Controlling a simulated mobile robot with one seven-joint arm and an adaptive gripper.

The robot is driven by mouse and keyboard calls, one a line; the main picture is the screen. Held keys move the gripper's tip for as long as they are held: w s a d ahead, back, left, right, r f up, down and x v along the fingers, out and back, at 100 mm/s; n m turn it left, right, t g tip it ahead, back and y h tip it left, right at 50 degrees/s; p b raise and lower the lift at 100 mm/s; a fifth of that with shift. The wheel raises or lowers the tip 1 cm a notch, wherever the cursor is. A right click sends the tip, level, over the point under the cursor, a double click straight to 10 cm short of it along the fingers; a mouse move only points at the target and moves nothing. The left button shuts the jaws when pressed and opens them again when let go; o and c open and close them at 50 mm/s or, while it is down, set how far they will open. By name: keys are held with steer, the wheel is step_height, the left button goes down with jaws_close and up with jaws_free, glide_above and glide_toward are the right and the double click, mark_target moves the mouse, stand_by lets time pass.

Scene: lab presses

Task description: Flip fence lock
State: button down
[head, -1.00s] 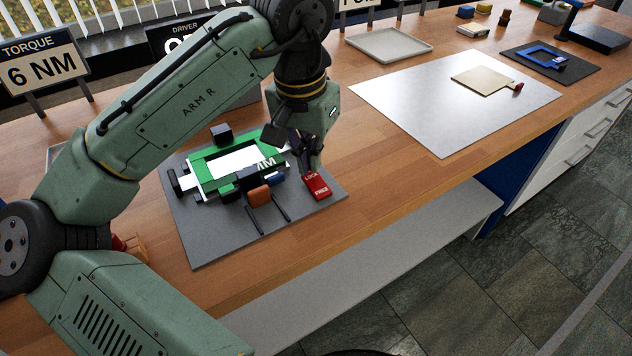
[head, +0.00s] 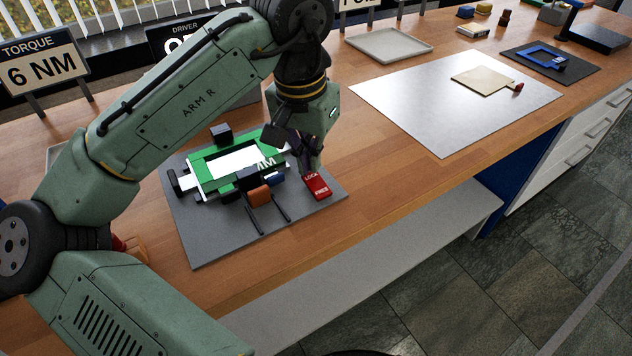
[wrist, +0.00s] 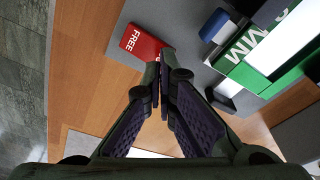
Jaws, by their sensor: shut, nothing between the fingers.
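The fence lock looks to be the red block (head: 317,188) marked LOCK and FREE, at the right side of the grey mat (head: 200,245). In the wrist view the red block (wrist: 142,44) shows its FREE end, with the rest partly covered by my fingertips. The green fixture (head: 207,165) with a white inner panel stands on the mat to the left of the block. My gripper (head: 312,172) is shut and empty, pointing down at the LOCK end of the block. In the wrist view my fingertips (wrist: 163,62) are at the block's edge; I cannot tell whether they touch it.
An orange-brown block (head: 259,196) and a blue block (head: 277,178) sit at the fixture's front. A light metal sheet (head: 440,120) with a beige board (head: 482,80) lies to the right. Bare wood (head: 375,165) lies between mat and sheet.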

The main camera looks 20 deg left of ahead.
mark_target(311, 177)
steer(key=shift+f+b, duration=0.7)
steer(key=shift+f, duration=0.5)
stand_by(0.3)
steer(key=shift+s+d, duration=0.1)
step_height(311, 177, up, 7)
steer(key=p, duration=0.7)
stand_by(0.5)
